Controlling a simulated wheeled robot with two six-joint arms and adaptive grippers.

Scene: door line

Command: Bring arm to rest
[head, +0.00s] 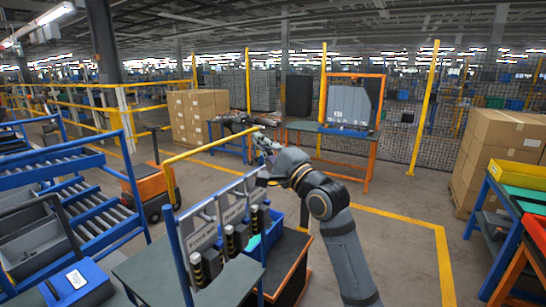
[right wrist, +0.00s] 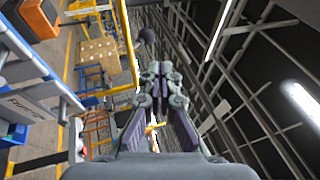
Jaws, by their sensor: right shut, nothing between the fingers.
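My right arm (head: 338,225) rises from the bottom of the head view, bends at a dark joint and reaches away to the left. Its gripper (head: 264,142) is at the far end, raised in the air above and behind the panel stand. In the right wrist view the gripper (right wrist: 160,68) has its two grey fingers together, with nothing seen held between them. My left arm and gripper are not in view.
A panel stand (head: 212,215) with blue posts and a yellow top bar stands close to the left of my right arm. A blue roller rack (head: 90,205) is at the left. Cartons (head: 500,140) stand at the right. The floor (head: 395,245) right of my arm is clear.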

